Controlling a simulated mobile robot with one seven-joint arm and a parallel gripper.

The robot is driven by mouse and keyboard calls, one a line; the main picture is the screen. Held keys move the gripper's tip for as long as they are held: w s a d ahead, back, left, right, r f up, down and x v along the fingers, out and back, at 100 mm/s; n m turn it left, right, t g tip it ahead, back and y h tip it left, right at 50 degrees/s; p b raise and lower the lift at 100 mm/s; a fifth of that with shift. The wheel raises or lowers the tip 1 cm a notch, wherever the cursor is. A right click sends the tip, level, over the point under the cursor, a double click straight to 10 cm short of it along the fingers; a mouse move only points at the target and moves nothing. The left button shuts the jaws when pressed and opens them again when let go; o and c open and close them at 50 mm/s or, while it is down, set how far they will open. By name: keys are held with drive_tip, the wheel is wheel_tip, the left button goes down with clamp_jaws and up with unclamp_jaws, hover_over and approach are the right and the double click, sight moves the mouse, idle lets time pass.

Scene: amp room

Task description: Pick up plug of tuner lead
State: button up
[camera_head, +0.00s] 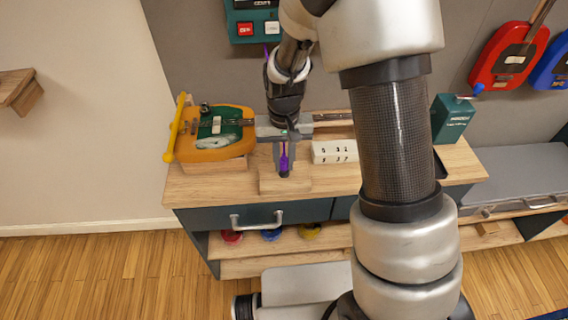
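A purple plug (284,161) stands upright on a small wooden block (286,187) at the front of the workbench, left of centre. I take it as the plug of the tuner lead. My gripper (284,166) points straight down over it, with one finger on each side of the purple part. The fingers are close together, and I cannot tell whether they touch the plug. A thin purple piece (267,52) also shows behind my wrist. The lead's run between is hidden by my gripper and wrist.
A yellow and green guitar-shaped thing (214,128) lies close left of my gripper. A white box with dark marks (334,151) is close right. A dark green box (452,118) stands farther right. My arm hides part of the workbench (209,188).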

sight(284, 157)
clamp_jaws()
wheel_tip(284, 157, up, 10)
drive_tip(key=shift+r+p, duration=0.1)
drive_tip(key=shift+p, duration=0.6)
wheel_tip(284, 157, up, 3)
drive_tip(key=shift+f+p, duration=0.1)
drive_tip(key=shift+p, duration=0.95)
drive_tip(key=shift+w, duration=0.1)
